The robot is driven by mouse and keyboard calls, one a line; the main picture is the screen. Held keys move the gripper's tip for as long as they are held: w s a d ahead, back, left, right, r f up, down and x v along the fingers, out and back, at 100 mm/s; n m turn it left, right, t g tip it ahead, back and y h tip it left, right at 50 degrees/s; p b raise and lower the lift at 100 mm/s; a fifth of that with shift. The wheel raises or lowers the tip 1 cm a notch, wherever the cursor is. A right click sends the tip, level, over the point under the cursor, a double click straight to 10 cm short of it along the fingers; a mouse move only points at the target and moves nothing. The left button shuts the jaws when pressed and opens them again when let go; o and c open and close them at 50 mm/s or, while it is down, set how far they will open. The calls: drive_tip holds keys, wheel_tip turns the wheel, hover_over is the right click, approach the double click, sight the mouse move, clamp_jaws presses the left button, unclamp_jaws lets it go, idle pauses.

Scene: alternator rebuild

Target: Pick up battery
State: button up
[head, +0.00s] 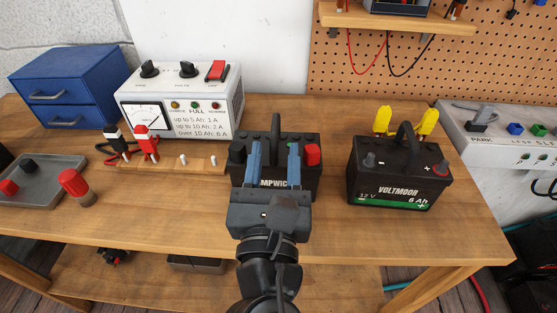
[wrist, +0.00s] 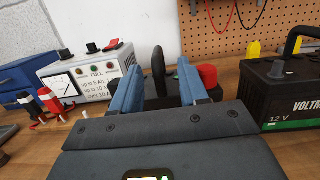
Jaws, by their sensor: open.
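Two batteries stand upright on the wooden bench. The middle one is a black battery (head: 310,183) with an upright carry handle, a red terminal cap and lettering partly hidden by my gripper. My gripper (head: 273,147) is open in front of and over this battery, its blue fingers to either side of the handle. In the wrist view the handle (wrist: 158,72) shows between the fingertips, with no contact visible. The other battery (head: 398,178), marked VOLTMOOR, 12 V, 6 Ah, with a green stripe and arched handle, stands to the right, apart from my gripper.
A white charger (head: 185,95) with a dial stands behind left, with red and black clamps (head: 146,142) before it. A blue drawer box (head: 68,87), grey tray (head: 42,192) and red-capped part (head: 76,186) are left. Yellow clamps (head: 428,122) and a grey panel (head: 510,150) are right.

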sight(275, 122)
drive_tip(key=shift+w+r+p, duration=0.15)
drive_tip(key=shift+w+r, duration=0.05)
drive_tip(key=shift+w, duration=0.8)
drive_tip(key=shift+w+r+p, duration=0.1)
drive_tip(key=shift+w+r, duration=0.15)
drive_tip(key=shift+w, duration=0.8)
drive_tip(key=shift+w+r+p, duration=0.15)
drive_tip(key=shift+w+r, duration=0.05)
drive_tip(key=shift+w, duration=0.8)
clamp_jaws()
drive_tip(key=shift+r, duration=0.3)
